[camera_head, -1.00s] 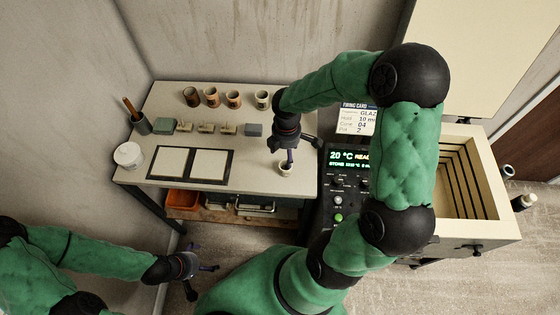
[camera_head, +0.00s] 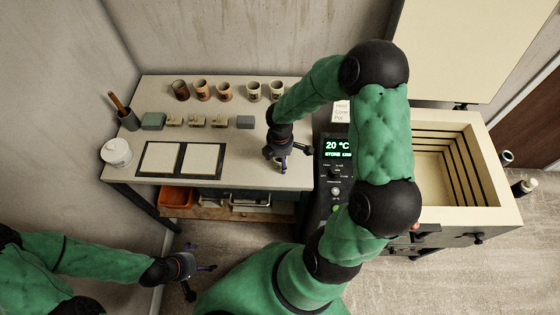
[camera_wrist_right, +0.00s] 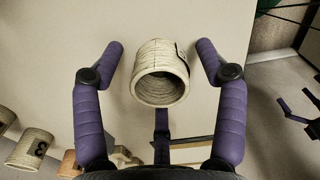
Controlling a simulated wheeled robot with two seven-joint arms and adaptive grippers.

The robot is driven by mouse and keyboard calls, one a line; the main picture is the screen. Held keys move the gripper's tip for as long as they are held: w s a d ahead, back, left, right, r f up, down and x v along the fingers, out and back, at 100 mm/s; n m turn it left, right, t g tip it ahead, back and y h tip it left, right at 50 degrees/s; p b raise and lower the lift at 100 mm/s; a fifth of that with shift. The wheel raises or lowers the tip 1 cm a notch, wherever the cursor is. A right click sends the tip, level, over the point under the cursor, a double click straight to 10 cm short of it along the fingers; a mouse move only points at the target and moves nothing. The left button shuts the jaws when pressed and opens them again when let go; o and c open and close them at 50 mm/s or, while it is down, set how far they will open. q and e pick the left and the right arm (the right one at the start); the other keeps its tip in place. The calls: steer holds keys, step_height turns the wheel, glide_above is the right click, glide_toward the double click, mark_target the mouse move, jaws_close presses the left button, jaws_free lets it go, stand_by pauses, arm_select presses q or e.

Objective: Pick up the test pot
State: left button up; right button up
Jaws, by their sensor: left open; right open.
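The test pot, a small cream ribbed cylinder with a dark mark on its side, shows in the right wrist view (camera_wrist_right: 158,50) with its open mouth facing the camera. In the head view it is mostly hidden under my right gripper (camera_head: 280,161), near the table's front right edge. My right gripper's purple fingers are open on either side of the pot in the wrist view (camera_wrist_right: 164,64), with visible gaps between them and its wall. My left gripper (camera_head: 198,268) is open and empty, off the table at lower left.
The table (camera_head: 262,178) bears a back row of several cups (camera_head: 201,90), small blocks (camera_head: 197,122), two pale tiles (camera_head: 201,158), a white jar (camera_head: 116,152) and a tool holder (camera_head: 128,119). The control panel (camera_head: 335,170) and open kiln (camera_head: 490,160) stand to the right.

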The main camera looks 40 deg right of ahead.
steer(key=c, duration=1.2)
steer(key=shift+r, duration=0.1)
